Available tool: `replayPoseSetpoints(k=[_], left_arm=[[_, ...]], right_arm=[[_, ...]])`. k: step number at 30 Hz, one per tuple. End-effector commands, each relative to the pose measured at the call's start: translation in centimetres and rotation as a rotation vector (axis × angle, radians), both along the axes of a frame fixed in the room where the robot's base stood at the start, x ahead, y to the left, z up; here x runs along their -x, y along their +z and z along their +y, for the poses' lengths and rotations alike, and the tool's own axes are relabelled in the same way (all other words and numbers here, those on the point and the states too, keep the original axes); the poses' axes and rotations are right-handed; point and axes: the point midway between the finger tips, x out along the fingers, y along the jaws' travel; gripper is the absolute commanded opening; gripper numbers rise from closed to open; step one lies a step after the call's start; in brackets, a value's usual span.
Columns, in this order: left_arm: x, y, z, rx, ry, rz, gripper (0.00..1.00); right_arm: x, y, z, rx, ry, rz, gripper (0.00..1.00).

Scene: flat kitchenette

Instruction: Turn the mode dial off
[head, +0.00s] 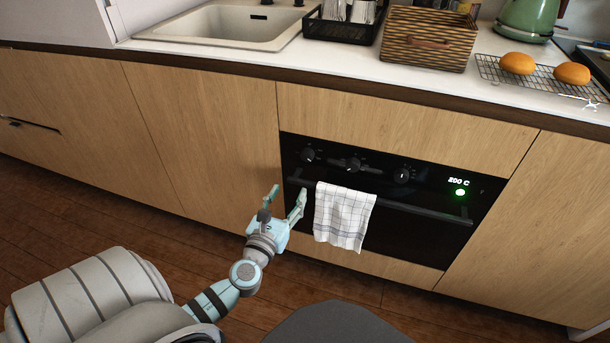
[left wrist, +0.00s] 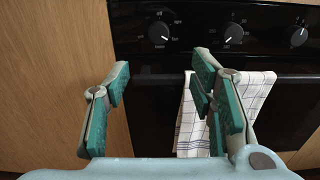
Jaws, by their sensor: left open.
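The black oven (head: 420,235) has a row of three dials. The leftmost dial (head: 308,155) also shows in the left wrist view (left wrist: 159,33), with small word labels around it, one reading off near its top. Its white mark points toward the lower right, away from that label. My left gripper (head: 288,195) is open and empty in front of the oven's left edge, below and apart from this dial. In the left wrist view its two fingers (left wrist: 160,78) stand apart below the dial. My right gripper is not in view.
A checked towel (head: 342,215) hangs on the oven handle (head: 425,211), just right of the left gripper. The middle dial (head: 353,164) and right dial (head: 402,174) are close by.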

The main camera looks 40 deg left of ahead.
Motion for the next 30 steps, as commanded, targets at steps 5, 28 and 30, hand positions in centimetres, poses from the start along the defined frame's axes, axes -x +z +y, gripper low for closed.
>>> replayPoseSetpoints(k=[5,28,30], left_arm=[[-3.7,0.5,1.3,0.000,0.003,-0.003,0.50],[-12.9,0.4,4.7,0.006,0.004,0.002,0.44],[-12.9,0.4,4.7,0.006,0.004,0.002,0.33]], right_arm=[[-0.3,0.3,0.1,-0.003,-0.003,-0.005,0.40],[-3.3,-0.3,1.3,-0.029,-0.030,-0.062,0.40],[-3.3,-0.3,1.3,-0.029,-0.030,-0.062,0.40]])
